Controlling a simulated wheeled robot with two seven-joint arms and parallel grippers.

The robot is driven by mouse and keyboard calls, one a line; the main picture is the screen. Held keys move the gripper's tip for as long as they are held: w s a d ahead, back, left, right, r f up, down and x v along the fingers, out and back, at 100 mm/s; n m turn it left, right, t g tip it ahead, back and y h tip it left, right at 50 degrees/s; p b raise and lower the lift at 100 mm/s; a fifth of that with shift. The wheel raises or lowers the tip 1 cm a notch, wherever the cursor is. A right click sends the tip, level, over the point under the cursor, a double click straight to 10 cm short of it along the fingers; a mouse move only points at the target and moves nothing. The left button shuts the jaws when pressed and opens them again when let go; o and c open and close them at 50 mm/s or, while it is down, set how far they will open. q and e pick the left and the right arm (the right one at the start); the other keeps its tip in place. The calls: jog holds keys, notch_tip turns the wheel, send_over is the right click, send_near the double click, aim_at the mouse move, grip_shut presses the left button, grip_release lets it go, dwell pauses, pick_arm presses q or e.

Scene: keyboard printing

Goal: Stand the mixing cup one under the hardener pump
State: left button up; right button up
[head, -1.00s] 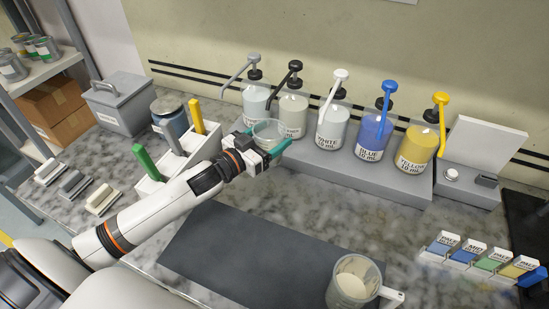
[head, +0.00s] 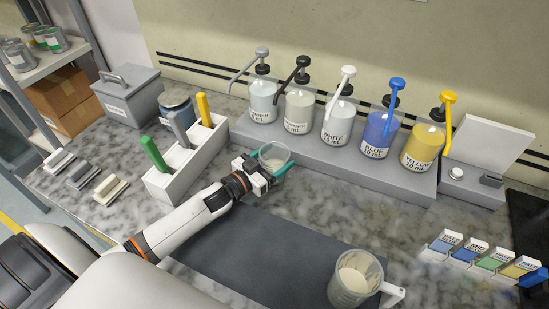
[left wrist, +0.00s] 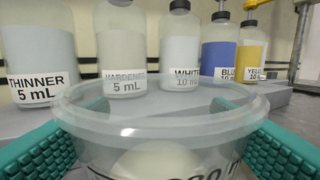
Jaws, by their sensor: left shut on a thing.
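My left gripper (head: 270,170) is shut on a clear mixing cup (head: 274,156), with teal fingers on both sides of it. The cup is upright, in front of the pump platform, with something pale in its bottom. In the left wrist view the cup (left wrist: 160,125) fills the front between the fingers. The hardener bottle (head: 296,108), with a black pump (head: 301,66), stands behind the cup on the platform, second from the left. Its label reads 5 mL in the left wrist view (left wrist: 122,50). The cup is apart from the bottle, not under its spout. My right gripper is not in view.
Thinner (head: 262,101), white (head: 338,122), blue (head: 380,132) and yellow (head: 422,145) pump bottles share the grey platform (head: 330,165). A white holder with coloured-handled tools (head: 175,180) stands left of my arm. A handled jug (head: 352,282) stands on the dark mat (head: 270,255).

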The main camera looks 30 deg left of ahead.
pick_arm(q)
jog(key=shift+f, duration=0.2)
jog(key=o, duration=1.1)
jog(key=shift+o, duration=0.2)
jog(key=shift+r, duration=0.25)
jog(key=b+v, duration=0.1)
jog(key=v, duration=0.9)
jog(key=shift+s+a+f+b, duration=0.1)
jog(key=shift+f+b, duration=0.05)
jog(key=shift+b, duration=0.2)
jog(key=shift+v, duration=0.85)
